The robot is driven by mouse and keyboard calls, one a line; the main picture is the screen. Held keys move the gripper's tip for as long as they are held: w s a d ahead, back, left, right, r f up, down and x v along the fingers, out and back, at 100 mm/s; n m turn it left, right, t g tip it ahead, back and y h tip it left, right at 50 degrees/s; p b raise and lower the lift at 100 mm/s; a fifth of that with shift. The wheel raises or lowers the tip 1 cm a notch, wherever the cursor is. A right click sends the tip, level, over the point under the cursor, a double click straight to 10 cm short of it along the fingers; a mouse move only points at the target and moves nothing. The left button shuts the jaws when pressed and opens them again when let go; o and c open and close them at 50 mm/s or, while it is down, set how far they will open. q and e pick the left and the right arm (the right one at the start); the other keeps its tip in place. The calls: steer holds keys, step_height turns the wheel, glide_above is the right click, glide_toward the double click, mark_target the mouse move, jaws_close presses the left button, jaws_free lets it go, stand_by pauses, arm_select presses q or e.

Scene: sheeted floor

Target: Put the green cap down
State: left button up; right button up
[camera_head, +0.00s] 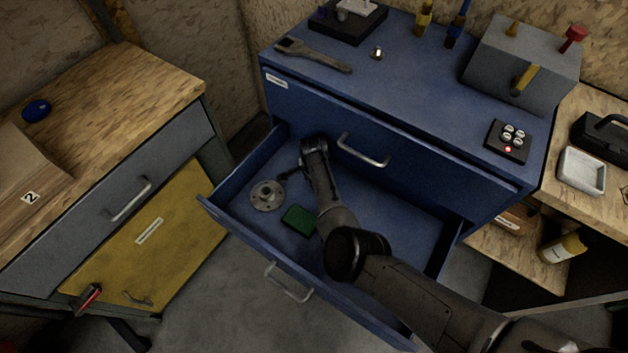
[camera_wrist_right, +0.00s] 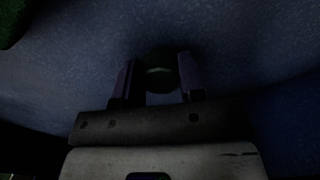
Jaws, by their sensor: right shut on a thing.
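My right gripper (camera_head: 287,174) is down inside the open blue drawer, near its back left corner. In the right wrist view my right gripper (camera_wrist_right: 157,82) is shut on a small round cap (camera_wrist_right: 159,66), the green cap, which looks very dark green in the shade. The cap sits between the two fingertips, close to the drawer floor; I cannot tell whether it touches the floor. In the head view the cap is too small and dark to make out clearly. My left gripper is not in view.
The open drawer (camera_head: 400,219) also holds a grey flanged disc (camera_head: 267,195) and a green block (camera_head: 299,219), both near my right gripper. The drawer's right part is clear apart from my arm. A wrench (camera_head: 313,55) and a grey box (camera_head: 521,62) lie on the cabinet top.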

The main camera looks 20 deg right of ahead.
steer(key=shift+f, duration=0.2)
steer(key=o, duration=1.1)
steer(key=shift+r, duration=0.1)
step_height(320, 180, up, 12)
steer(key=p, duration=0.6)
steer(key=shift+r, duration=0.15)
